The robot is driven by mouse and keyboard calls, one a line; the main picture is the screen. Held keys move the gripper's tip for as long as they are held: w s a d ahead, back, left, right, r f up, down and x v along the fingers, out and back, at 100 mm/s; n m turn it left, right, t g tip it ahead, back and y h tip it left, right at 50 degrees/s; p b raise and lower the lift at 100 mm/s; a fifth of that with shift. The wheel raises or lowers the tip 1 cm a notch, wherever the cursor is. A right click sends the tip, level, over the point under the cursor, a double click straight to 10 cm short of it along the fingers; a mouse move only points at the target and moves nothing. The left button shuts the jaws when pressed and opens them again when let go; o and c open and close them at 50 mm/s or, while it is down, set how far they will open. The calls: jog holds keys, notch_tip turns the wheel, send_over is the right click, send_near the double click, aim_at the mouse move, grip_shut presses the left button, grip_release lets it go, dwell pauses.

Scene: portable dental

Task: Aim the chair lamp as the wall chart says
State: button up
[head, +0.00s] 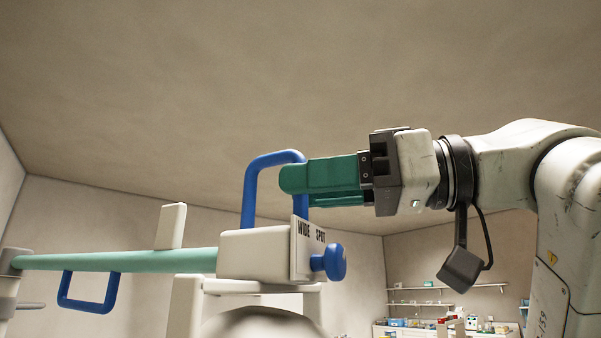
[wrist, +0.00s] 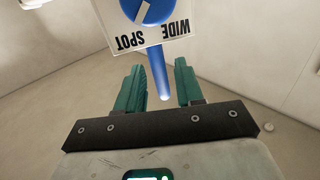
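The lamp head is a white box (head: 265,253) at the end of a pale green arm (head: 130,260). A blue loop handle (head: 250,190) stands on its top. A plate (head: 302,248) marked WIDE and SPOT faces right, with a blue knob (head: 328,262) on it. The wrist view shows the knob (wrist: 148,8) partly cut off, with a slanted white mark, and the plate upside down. My gripper (head: 290,180) is level with the handle's upper part. In the wrist view its green fingers (wrist: 160,88) are apart, with the blue handle bar (wrist: 158,72) between them. Contact cannot be told.
A second blue loop (head: 88,292) hangs under the lamp arm, and a white upright plate (head: 171,226) stands above it. Shelves and a counter with small items (head: 430,322) lie far back right. No wall chart is visible. The space above the handle is clear.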

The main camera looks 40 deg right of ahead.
jog(key=shift+x, duration=0.8)
jog(key=shift+c, duration=0.2)
grip_shut()
